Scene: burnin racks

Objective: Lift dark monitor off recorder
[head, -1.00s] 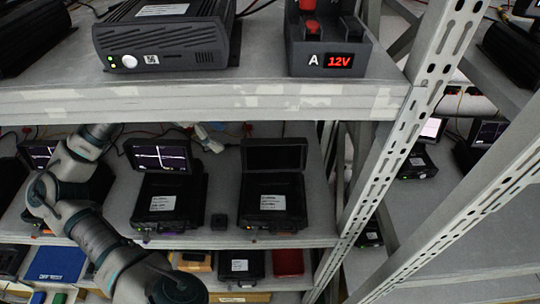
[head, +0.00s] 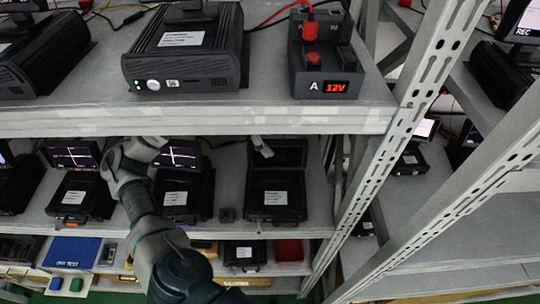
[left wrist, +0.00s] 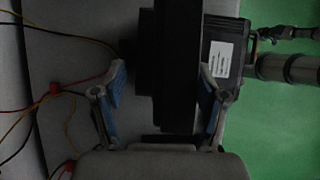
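The dark monitor (head: 281,152) has a blank black screen and stands upright on the back of its recorder (head: 290,203), on the lower shelf. My left gripper (head: 262,147) shows only as a pale tip at the monitor's left edge; my arm passes behind the lit monitor left of it. In the left wrist view my left gripper (left wrist: 162,84) is open. Its blue-padded fingers straddle the black monitor (left wrist: 177,70), seen edge-on, with a clear gap on the left and the right finger close to it. The recorder (left wrist: 222,45) shows its white label beyond. My right gripper is not seen.
A lit monitor on a recorder (head: 187,190) stands to the left, and another recorder (head: 80,197) farther left. The upper shelf (head: 200,121) overhangs; a perforated post (head: 425,100) is at right. Cables (left wrist: 50,90) lie behind.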

